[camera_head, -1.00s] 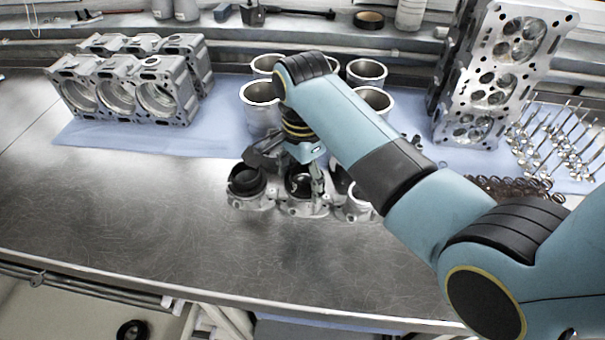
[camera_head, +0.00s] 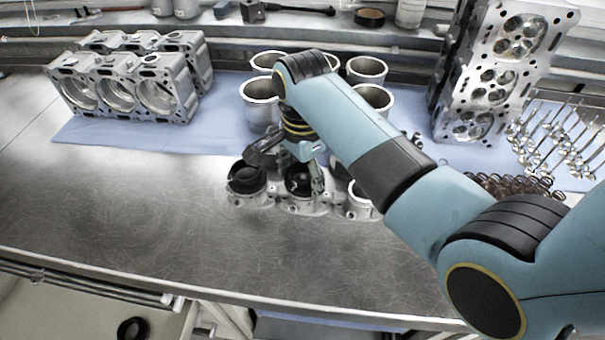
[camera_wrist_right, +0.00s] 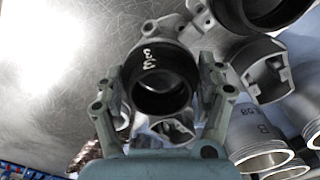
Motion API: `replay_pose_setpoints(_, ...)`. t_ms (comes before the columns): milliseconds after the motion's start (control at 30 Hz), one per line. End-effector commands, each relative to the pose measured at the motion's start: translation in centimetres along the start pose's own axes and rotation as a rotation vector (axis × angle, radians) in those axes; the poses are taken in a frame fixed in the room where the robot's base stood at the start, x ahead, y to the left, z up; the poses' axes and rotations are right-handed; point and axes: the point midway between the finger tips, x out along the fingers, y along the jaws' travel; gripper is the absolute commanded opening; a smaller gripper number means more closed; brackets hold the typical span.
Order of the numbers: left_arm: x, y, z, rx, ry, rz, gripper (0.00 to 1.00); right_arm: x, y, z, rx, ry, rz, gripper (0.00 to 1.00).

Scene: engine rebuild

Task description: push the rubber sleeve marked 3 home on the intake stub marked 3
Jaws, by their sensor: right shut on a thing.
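The sleeve marked 3 is a black rubber ring (camera_wrist_right: 160,82) with white marks like 3 on its side, in the right wrist view. My right gripper (camera_wrist_right: 163,105) has a finger on each side of it and is shut on it. The sleeve is at a pale metal intake stub; the wrist view does not show how far down it sits. In the head view my right gripper (camera_head: 297,178) stands over the middle of a row of stubs, partly hiding the sleeve (camera_head: 298,184). The number on the stub cannot be read. My left gripper is not in view.
Another black sleeve (camera_head: 247,177) stands on the left stub. The right stub (camera_head: 360,203) is partly behind my arm. Metal cylinder liners (camera_head: 260,112) stand close behind, on blue cloth. An engine block (camera_head: 125,88) is at the left. The bench front (camera_head: 170,235) is clear.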

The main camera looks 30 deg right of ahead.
Motion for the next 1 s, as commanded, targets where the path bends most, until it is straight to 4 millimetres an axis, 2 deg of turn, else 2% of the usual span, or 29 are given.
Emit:
replay_pose_setpoints(933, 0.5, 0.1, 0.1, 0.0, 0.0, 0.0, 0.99, 1.2, 0.1, 0.0, 0.0, 0.0, 0.002, 0.41)
replay_pose_setpoints(967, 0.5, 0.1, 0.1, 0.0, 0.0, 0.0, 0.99, 1.2, 0.1, 0.0, 0.0, 0.0, 0.001, 0.74)
replay_pose_setpoints(1000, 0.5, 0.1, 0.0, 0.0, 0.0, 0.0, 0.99, 1.2, 0.0, 0.0, 0.0, 0.0, 0.001, 0.8)
